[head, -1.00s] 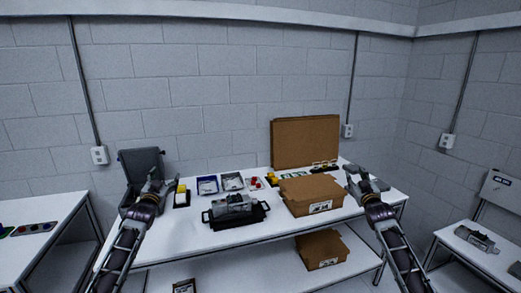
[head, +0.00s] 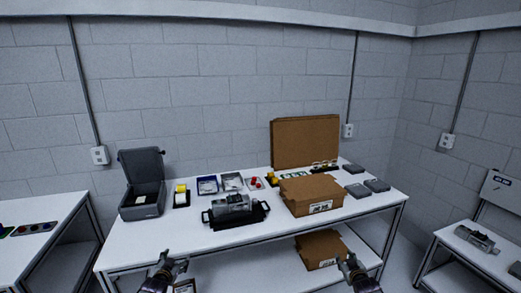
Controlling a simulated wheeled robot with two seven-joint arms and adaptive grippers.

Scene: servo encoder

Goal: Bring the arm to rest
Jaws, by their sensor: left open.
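My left gripper (head: 172,264) is low in the head view, in front of the table's front edge, with its fingers apart and nothing between them. My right gripper (head: 346,262) is low at the right of centre, also in front of the table. Its fingers are small and dark, and I cannot tell how far apart they are. A grey motor-like unit (head: 233,205) sits on a black tray (head: 262,211) in the middle of the table (head: 170,236). Neither gripper touches anything on the tabletop.
An open grey case (head: 143,198) stands at the table's left. Another box (head: 320,249) is on the lower shelf. Side tables stand left and right.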

